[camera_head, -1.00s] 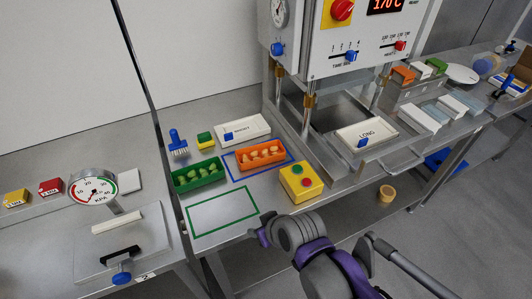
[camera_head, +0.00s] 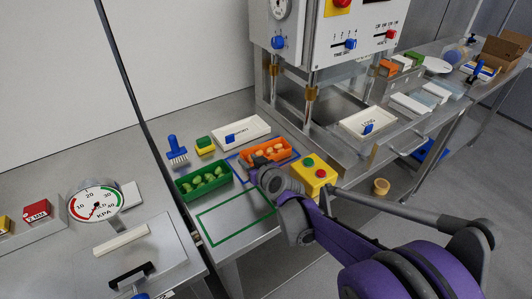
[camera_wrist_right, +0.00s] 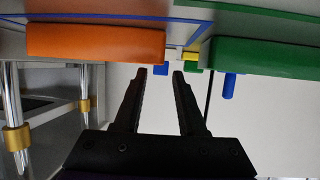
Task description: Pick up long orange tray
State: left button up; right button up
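The long orange tray (camera_head: 284,153) lies inside the blue outline on the steel table in the head view, with pale filled pasta in it. Its orange side also shows at the upper left of the right wrist view (camera_wrist_right: 95,42). My right gripper (camera_wrist_right: 160,74) is open and empty, with its two black fingers apart and their tips just below the gap between the orange tray and the green tray (camera_wrist_right: 265,58). In the head view my right wrist covers the near left part of the orange tray. My left gripper is not in view.
The green tray (camera_head: 217,187) with pasta stands left of the orange one. A yellow button box (camera_head: 319,180) is close on the right. A blue brush (camera_head: 176,150), a small green-yellow block (camera_head: 205,146) and a white tray (camera_head: 256,124) are behind. The green outlined area (camera_head: 232,216) is bare.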

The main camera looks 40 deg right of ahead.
aim_at(244, 158)
jog(key=x, duration=0.5)
jog(key=shift+s+a+f+b, duration=0.1)
jog(key=shift+f+b, duration=0.15)
jog(key=shift+b, duration=0.15)
grip_shut()
dwell(0.9)
